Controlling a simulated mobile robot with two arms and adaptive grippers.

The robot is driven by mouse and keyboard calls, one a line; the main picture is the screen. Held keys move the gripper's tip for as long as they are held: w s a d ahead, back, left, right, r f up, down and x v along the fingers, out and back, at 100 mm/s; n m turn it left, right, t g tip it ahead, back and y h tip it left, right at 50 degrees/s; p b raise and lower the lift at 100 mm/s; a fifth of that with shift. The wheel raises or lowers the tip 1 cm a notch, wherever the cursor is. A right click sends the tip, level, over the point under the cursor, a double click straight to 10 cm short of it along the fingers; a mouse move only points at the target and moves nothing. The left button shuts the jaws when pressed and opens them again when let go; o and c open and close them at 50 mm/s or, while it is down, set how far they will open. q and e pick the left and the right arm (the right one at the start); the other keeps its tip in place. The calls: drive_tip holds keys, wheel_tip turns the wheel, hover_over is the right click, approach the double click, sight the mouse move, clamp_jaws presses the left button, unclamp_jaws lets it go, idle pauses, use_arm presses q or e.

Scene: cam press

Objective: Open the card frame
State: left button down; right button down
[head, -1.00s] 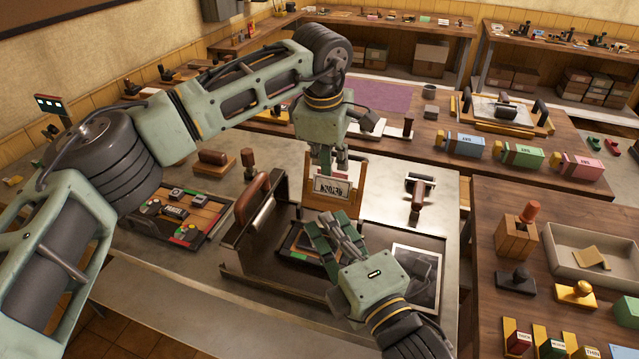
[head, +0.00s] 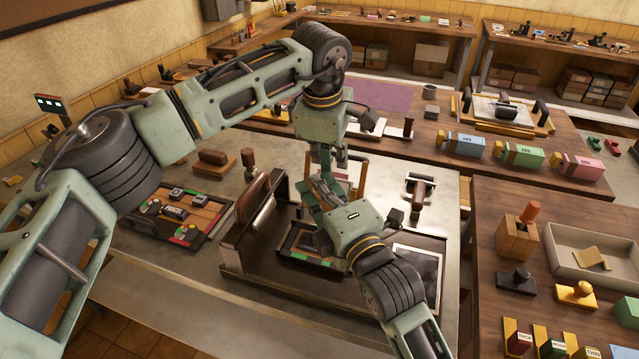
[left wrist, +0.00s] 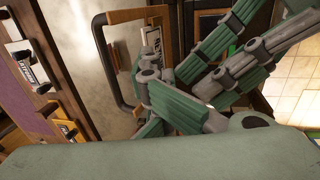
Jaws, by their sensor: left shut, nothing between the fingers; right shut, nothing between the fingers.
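The card frame (head: 359,177) is a small upright wooden frame on the metal bench, below my left gripper. In the head view most of its front and its printed card are hidden behind my right gripper. In the left wrist view a wooden frame with a dark looped handle (left wrist: 112,62) shows beside the fingers, with part of a printed card. My left gripper (head: 322,160) points down just above the frame, shut and empty. My right gripper (head: 318,188) is shut and empty in front of the frame, its fingers close to the left gripper's. Contact with the frame cannot be told.
A dark press base (head: 232,258) with a brown-handled part stands in front, with a coloured tray (head: 300,245) on it. Another type tray (head: 178,214) lies to the left. A brown-handled tool (head: 419,193) and a dark picture sheet (head: 418,265) lie to the right.

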use_arm(q)
drive_tip(key=shift+s+d+f, duration=0.1)
drive_tip(key=shift+s+f, duration=0.2)
use_arm(e)
drive_tip(key=shift+w+d+r, duration=0.15)
drive_tip(key=shift+w+d, duration=0.1)
drive_tip(key=shift+d, duration=0.1)
use_arm(q)
drive_tip(key=c, duration=2.5)
unclamp_jaws()
use_arm(e)
drive_tip(key=shift+a, duration=0.1)
use_arm(q)
drive_tip(key=o, duration=0.6)
drive_tip(key=shift+w+r, duration=0.1)
drive_tip(key=shift+w, duration=0.05)
use_arm(e)
drive_tip(key=shift+s, duration=0.1)
use_arm(q)
drive_tip(key=shift+o, duration=0.2)
drive_tip(key=shift+r, duration=0.1)
